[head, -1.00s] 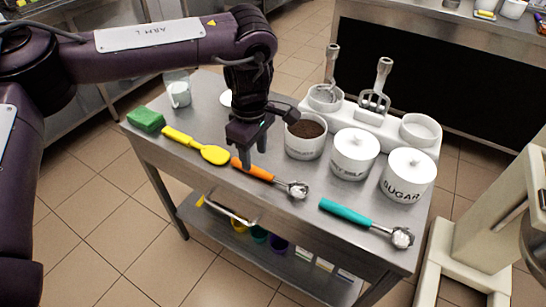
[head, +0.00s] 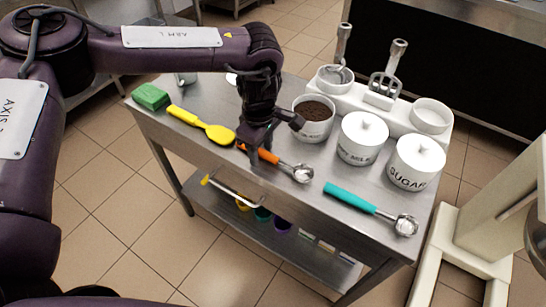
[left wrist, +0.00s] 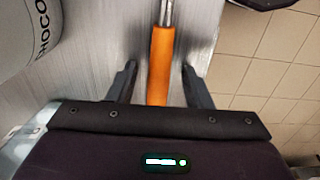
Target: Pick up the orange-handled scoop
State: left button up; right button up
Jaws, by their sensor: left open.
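The orange-handled scoop (head: 276,158) lies on the metal table, its metal bowl toward the right. My left gripper (head: 261,158) is open and low over the handle, hiding part of it in the head view. In the left wrist view the orange handle (left wrist: 161,62) runs between the two spread fingers of the left gripper (left wrist: 160,85), with a gap on each side. I cannot tell how far the fingertips are above the tabletop. My right gripper is not in view.
A yellow spatula (head: 202,124) lies left of the scoop and a teal-handled scoop (head: 363,202) lies right of it. Behind stand an open tub of dark powder (head: 313,127), a milk jar (head: 361,148) and a sugar jar (head: 413,172). A green sponge (head: 151,96) lies far left.

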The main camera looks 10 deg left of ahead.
pick_arm(q)
jog(key=c, duration=0.9)
grip_shut()
jog(key=shift+r, duration=0.15)
